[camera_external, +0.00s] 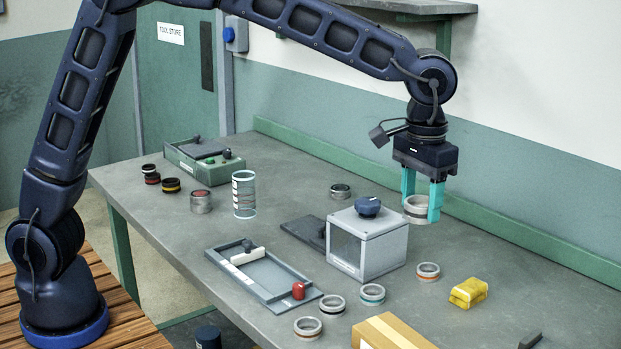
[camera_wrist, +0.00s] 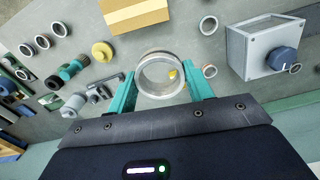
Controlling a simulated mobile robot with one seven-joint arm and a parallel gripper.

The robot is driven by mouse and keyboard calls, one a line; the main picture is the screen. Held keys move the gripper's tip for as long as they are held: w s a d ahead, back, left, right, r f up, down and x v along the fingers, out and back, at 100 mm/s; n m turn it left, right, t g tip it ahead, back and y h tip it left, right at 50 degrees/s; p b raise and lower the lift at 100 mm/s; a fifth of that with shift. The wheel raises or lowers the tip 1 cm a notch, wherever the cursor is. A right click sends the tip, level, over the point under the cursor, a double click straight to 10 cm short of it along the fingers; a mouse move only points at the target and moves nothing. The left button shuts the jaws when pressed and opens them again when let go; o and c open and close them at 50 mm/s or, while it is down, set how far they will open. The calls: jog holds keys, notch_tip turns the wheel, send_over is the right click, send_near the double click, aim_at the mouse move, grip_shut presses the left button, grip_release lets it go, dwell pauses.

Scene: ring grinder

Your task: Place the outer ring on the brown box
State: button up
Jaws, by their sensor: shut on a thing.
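My gripper (camera_external: 422,206) has teal fingers and is shut on a grey metal ring, the outer ring (camera_external: 416,215). The ring is held in the air above the bench, to the right of the grey machine box. In the wrist view the ring (camera_wrist: 141,79) sits between both fingers of my gripper (camera_wrist: 161,84), its open hole facing the camera. The brown box (camera_external: 400,333) lies at the bottom edge of the external view, partly cut off, nearer the camera than the ring. The brown box also shows at the top of the wrist view (camera_wrist: 135,14).
The grey machine box (camera_external: 383,246) with a blue knob stands left of my gripper. Several small rings (camera_external: 428,270) lie on the bench (camera_external: 465,325). A tray (camera_external: 262,272) with a red knob lies left.

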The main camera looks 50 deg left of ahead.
jog(key=m, duration=0.2)
send_over(399, 340)
notch_tip(399, 340, down, 20)
jog(key=shift+r, duration=0.1)
dwell(0.4)
jog(key=o, duration=1.1)
